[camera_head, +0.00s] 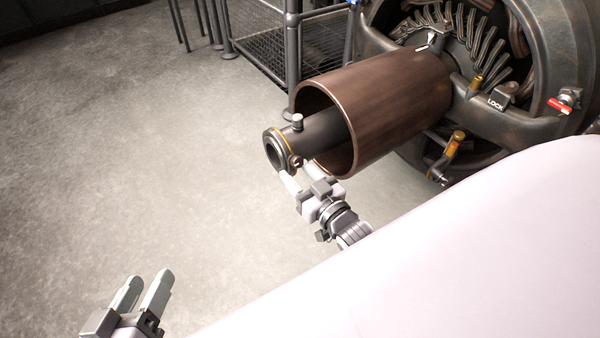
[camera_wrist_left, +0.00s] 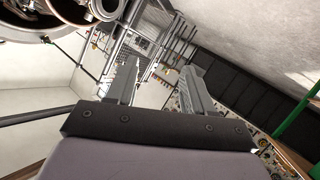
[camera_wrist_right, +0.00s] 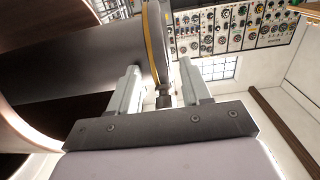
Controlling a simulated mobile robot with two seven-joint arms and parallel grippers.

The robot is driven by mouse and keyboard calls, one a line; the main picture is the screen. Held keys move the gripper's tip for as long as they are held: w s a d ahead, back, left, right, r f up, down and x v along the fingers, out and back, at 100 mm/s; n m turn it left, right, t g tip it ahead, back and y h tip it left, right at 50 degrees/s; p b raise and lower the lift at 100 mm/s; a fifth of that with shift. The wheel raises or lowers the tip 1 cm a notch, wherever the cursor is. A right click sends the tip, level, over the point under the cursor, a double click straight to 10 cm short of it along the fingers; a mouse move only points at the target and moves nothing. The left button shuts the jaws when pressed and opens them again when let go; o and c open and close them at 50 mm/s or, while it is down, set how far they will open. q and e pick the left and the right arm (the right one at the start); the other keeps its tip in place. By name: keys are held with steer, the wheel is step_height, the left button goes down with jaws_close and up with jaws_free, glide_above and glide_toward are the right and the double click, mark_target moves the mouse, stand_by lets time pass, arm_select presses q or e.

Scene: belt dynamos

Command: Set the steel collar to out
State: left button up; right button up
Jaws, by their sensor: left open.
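The steel collar (camera_head: 274,150) is a ring with a yellow line at the free end of a dark shaft (camera_head: 325,128). The shaft sticks out of a brown drum (camera_head: 395,100). My right gripper (camera_head: 290,174) is just below the collar. In the right wrist view its fingers (camera_wrist_right: 162,85) are spread, with a small pin (camera_wrist_right: 163,98) under the collar (camera_wrist_right: 154,45) between them. I see gaps beside the pin; whether a finger touches the collar is unclear. My left gripper (camera_head: 144,290) is open and empty over the floor at lower left.
The dynamo housing (camera_head: 550,60) stands at the right, with a LOCK plate (camera_head: 496,103), a red-handled valve (camera_head: 560,106) and a yellow-topped lever (camera_head: 457,140). A wire-mesh rack (camera_head: 265,45) stands behind the drum. The floor (camera_head: 130,140) at left is clear.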

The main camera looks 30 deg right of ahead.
arm_select(q)
steer(key=shift+s+f, duration=0.1)
arm_select(e)
steer(key=shift+s, duration=0.25)
arm_select(q)
steer(key=shift+s+a+y+p, duration=0.3)
steer(key=shift+a+y+p, duration=0.5)
steer(key=shift+p, duration=0.4)
arm_select(e)
steer(key=s, duration=0.6)
steer(key=shift+s+d, duration=0.25)
steer(key=shift+s, duration=0.1)
arm_select(q)
steer(key=shift+a, duration=0.1)
